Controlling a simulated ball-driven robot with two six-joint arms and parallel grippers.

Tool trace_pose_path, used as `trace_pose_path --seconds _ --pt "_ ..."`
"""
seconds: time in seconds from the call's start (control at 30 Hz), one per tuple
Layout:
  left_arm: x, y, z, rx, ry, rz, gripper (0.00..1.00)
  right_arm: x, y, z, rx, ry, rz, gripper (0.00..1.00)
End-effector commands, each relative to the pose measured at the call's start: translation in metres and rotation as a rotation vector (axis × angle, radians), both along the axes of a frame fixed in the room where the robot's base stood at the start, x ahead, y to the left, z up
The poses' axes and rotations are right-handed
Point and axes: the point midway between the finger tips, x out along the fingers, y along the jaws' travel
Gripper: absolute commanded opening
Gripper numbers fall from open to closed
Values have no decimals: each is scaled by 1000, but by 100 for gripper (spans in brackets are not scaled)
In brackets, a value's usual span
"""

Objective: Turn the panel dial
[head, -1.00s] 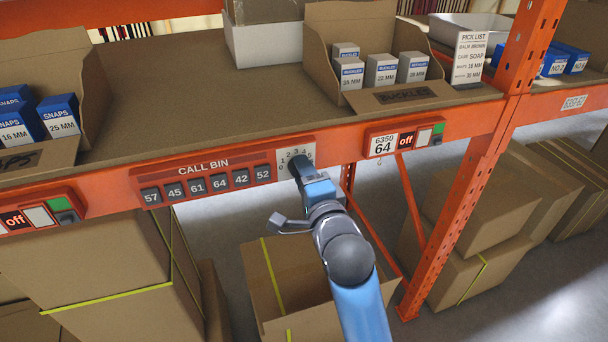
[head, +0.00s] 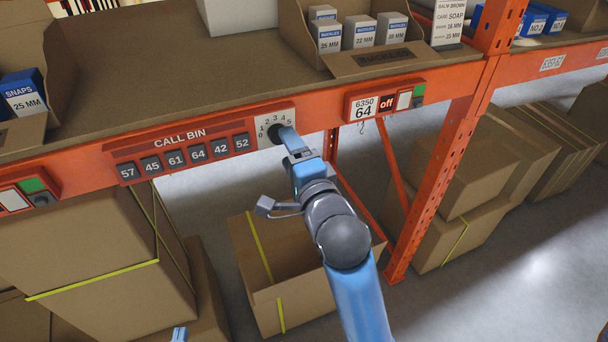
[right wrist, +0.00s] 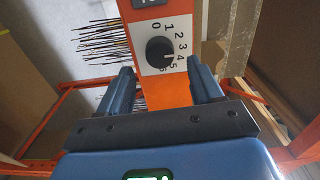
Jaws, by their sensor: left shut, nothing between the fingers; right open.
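The panel dial is a black knob (head: 277,132) on a white plate numbered 0 to 5, at the right end of the orange CALL BIN panel (head: 180,150). In the right wrist view the knob (right wrist: 160,50) shows ahead, between the fingers in the picture. Its pointer setting is too small to read surely. My right gripper (head: 289,138) is open at the dial, with one finger hiding part of it; in the wrist view the fingertips (right wrist: 160,70) look short of the knob. I cannot tell about contact. Only the tip of my left gripper (head: 179,334) shows, shut and empty, at the bottom edge.
The orange shelf beam (head: 330,118) carries the panel and a bin 64 unit (head: 385,102) reading "off". An orange rack post (head: 452,165) stands to the right. An open carton (head: 255,270) and closed cartons stand below. Buckle boxes (head: 359,32) sit on the shelf above.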

Motion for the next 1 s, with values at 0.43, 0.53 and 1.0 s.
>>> trace_pose_path --seconds 0.43,0.53,1.0 --pt "0 0 41 0 0 0 0 -53 -18 4 -1 6 -4 65" --pt "0 0 50 0 0 0 0 -58 -19 3 0 6 -3 65" --pt "0 0 64 0 0 0 0 -68 -22 0 1 1 0 65"
